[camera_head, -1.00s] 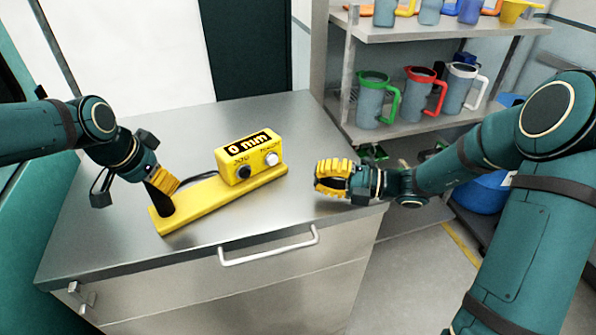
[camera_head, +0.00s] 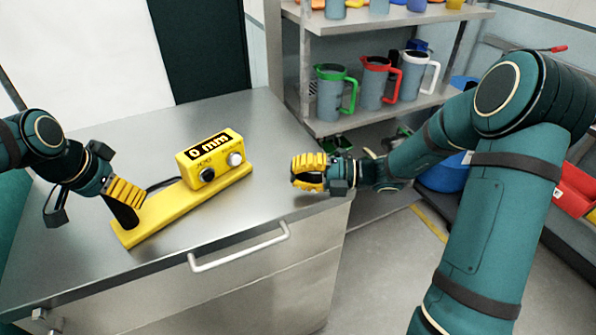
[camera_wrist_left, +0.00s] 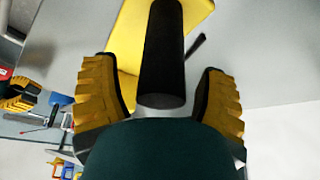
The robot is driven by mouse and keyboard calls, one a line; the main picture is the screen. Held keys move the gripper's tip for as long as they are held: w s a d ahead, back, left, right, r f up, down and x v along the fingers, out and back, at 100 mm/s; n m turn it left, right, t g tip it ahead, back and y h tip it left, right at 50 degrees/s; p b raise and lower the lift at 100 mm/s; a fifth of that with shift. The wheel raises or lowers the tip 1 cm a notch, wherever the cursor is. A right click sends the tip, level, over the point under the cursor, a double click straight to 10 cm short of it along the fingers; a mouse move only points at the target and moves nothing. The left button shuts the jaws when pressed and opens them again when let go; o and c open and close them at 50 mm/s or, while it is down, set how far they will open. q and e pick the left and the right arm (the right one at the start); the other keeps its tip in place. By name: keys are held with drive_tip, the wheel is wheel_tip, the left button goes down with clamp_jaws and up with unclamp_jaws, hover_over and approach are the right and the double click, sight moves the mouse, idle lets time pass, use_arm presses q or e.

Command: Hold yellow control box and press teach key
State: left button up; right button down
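The yellow control box (camera_head: 212,160) sits on a long yellow base on the metal counter. Its display reads "0 mm", with a dark knob (camera_head: 207,175) and a pale round key (camera_head: 235,159) on the front; the small labels are unclear. A black handle (camera_head: 122,211) stands at the base's left end. My left gripper (camera_head: 126,192) is at this handle. In the left wrist view the handle (camera_wrist_left: 162,60) lies between its open fingers, with a gap on each side. My right gripper (camera_head: 308,171) is right of the box, apart from it, above the counter's right side; its finger opening is unclear.
The metal counter (camera_head: 240,120) has free room behind the box. A drawer handle (camera_head: 238,249) juts from its front. A shelf (camera_head: 400,110) at the back right holds jugs with green, red and white handles. A dark cable runs behind the base.

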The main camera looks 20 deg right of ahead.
use_arm(q)
drive_tip(key=p+v, duration=0.5)
drive_tip(key=v, duration=0.4)
drive_tip(key=shift+p, duration=0.3)
use_arm(e)
wheel_tip(320, 180, up, 6)
drive_tip(key=shift+f, duration=0.2)
idle(0.5)
